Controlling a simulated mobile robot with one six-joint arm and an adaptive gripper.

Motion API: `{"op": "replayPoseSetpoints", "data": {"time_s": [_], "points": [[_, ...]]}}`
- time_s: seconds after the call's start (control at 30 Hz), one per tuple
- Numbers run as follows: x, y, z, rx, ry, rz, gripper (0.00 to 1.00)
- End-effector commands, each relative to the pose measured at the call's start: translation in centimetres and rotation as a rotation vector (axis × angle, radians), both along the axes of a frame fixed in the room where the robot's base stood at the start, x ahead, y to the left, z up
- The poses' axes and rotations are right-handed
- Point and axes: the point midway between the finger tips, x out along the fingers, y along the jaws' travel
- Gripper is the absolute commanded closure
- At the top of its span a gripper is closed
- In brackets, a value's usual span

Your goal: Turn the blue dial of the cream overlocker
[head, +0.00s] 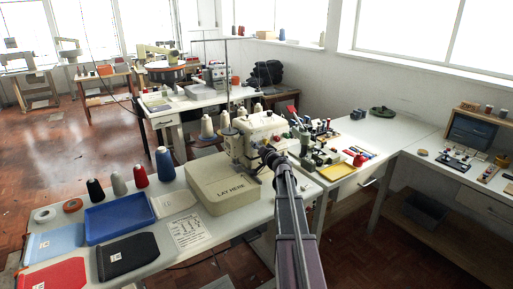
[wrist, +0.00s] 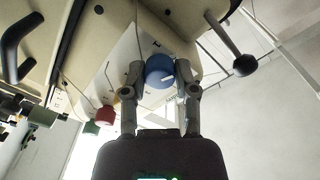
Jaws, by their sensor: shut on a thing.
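The cream overlocker (head: 252,136) stands on the white table in the middle of the head view. Its cream body also fills the top of the wrist view (wrist: 95,50). The blue dial (wrist: 160,71) is on the machine's face, with a white pointer mark on it. My gripper (wrist: 160,76) has one finger on each side of the blue dial and is shut on it. In the head view my arm reaches up to the machine, and the gripper end hides the dial there.
A red dial (wrist: 105,114) and a green dial (wrist: 91,128) sit left of the blue one. A black ball-ended lever (wrist: 244,65) is at the right. A yellow tray (head: 338,171) lies right.

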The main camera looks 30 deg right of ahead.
Motion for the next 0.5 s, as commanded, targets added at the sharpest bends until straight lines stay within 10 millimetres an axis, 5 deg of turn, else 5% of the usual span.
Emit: {"op": "replayPoseSetpoints", "data": {"time_s": [0.5], "points": [[0.14,-0.08,0.08,0.396,-0.001,0.0,1.0]]}}
